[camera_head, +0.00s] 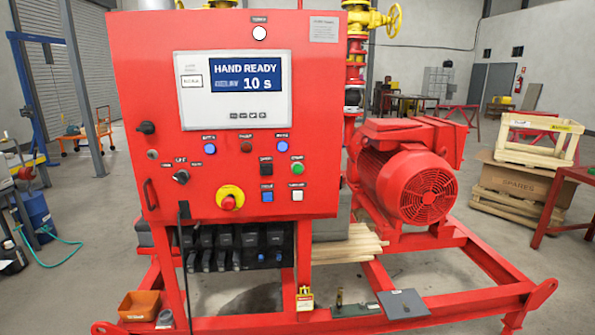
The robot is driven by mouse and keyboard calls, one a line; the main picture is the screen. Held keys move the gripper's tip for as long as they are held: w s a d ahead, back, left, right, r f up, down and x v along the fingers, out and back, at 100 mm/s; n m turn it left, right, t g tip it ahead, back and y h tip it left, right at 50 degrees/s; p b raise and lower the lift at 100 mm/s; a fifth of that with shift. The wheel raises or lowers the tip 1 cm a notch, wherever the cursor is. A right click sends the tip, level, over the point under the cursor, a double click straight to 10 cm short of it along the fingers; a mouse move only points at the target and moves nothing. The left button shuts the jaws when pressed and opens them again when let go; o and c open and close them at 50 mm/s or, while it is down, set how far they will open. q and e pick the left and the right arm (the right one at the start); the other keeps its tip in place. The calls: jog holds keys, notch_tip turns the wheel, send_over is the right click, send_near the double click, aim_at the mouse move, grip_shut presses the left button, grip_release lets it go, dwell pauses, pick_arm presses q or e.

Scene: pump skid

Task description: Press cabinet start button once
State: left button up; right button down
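The red control cabinet (236,120) stands upright on the skid, facing me. Its screen (250,88) reads HAND READY and 10 s. A green button (297,169) sits at the right of the panel, with a small label above it that looks like START. A yellow-ringed red emergency stop knob (229,203) is lower left of the green button. Neither of my grippers shows, and nothing covers the panel front.
A red motor (404,172) stands right of the cabinet on the red skid frame (455,302). An orange bin (139,305), a yellow padlock-like item (305,299) and a grey plate (403,304) lie low in front. Space directly before the panel looks clear.

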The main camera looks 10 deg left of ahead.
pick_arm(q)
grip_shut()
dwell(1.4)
